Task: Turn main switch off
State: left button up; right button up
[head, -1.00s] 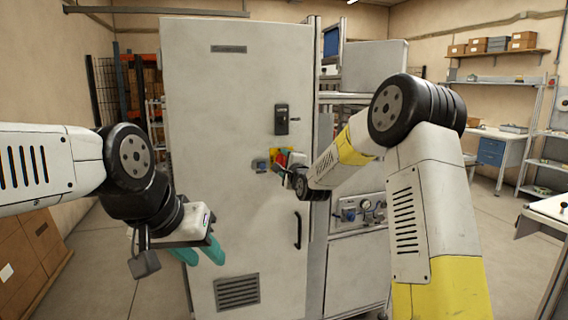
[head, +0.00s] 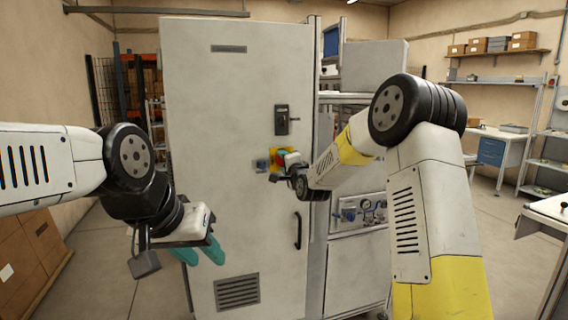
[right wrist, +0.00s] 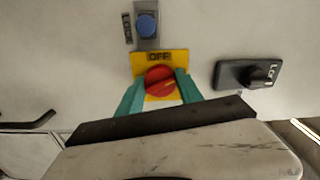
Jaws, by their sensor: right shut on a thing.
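The main switch is a red round knob (right wrist: 160,81) with an orange pointer mark. It sits on a yellow plate (right wrist: 175,58) lettered OFF, on the tall grey cabinet's door (head: 235,80). The plate also shows in the head view (head: 274,154), partly hidden by my right gripper (head: 277,165). In the right wrist view the teal fingers of my right gripper (right wrist: 160,92) are on both sides of the knob, shut on it. My left gripper (head: 200,252) hangs empty in front of the cabinet's lower left, its teal fingers apart.
A blue button (right wrist: 146,25) sits beside the yellow plate. A black latch (head: 282,120) is above the switch, and a door handle (head: 298,230) is below. A bench with gauges (head: 360,210) stands right of the cabinet. Boxes (head: 30,245) are at the left.

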jog(key=n, duration=1.3)
jog(key=shift+f+n, duration=0.2)
jog(key=shift+n, duration=0.1)
dwell(0.4)
jog(key=o, duration=1.4)
jog(key=shift+d+r, duration=0.1)
jog(key=v, duration=0.7)
jog(key=shift+s, duration=0.35)
